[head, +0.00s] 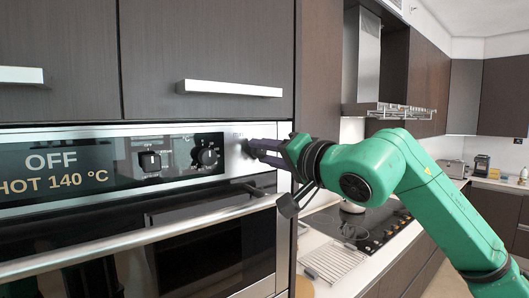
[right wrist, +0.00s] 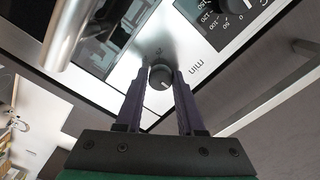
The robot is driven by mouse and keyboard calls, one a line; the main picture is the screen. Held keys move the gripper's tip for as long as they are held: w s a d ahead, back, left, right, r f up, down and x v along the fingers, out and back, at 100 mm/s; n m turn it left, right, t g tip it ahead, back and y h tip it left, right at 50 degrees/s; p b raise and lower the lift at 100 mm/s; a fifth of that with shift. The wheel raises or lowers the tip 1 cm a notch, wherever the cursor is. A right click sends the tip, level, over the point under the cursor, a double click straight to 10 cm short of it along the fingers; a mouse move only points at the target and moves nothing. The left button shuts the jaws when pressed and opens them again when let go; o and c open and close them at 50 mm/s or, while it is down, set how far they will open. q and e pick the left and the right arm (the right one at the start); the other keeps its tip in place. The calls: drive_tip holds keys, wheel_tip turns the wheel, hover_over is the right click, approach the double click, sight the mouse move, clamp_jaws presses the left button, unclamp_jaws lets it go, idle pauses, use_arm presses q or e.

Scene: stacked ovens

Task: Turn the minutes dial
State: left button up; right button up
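The minutes dial is a small dark round knob (right wrist: 161,78) with a pale mark, on the silver right end of the oven panel beside the label "min". In the head view it sits at the fingertips and is mostly hidden by them. My right gripper (head: 252,149) reaches the panel from the right. In the right wrist view its two dark fingers (right wrist: 160,85) stand open, one on each side of the knob, with a small gap showing on both sides. Contact cannot be made out. My left gripper is not in view.
A larger numbered dial (head: 206,156) and another knob (head: 150,162) lie left on the black panel, beside a display (head: 52,170) reading OFF and HOT 140 °C. The oven handle (head: 130,243) juts out below. A cabinet handle (head: 229,89) is above. A cooktop (head: 355,228) is at right.

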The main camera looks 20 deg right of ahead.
drive_tip(key=o, duration=0.3)
drive_tip(key=b+v, duration=0.6)
drive_tip(key=v, duration=0.8)
drive_tip(key=shift+s, duration=0.25)
drive_tip(key=shift+f, duration=0.1)
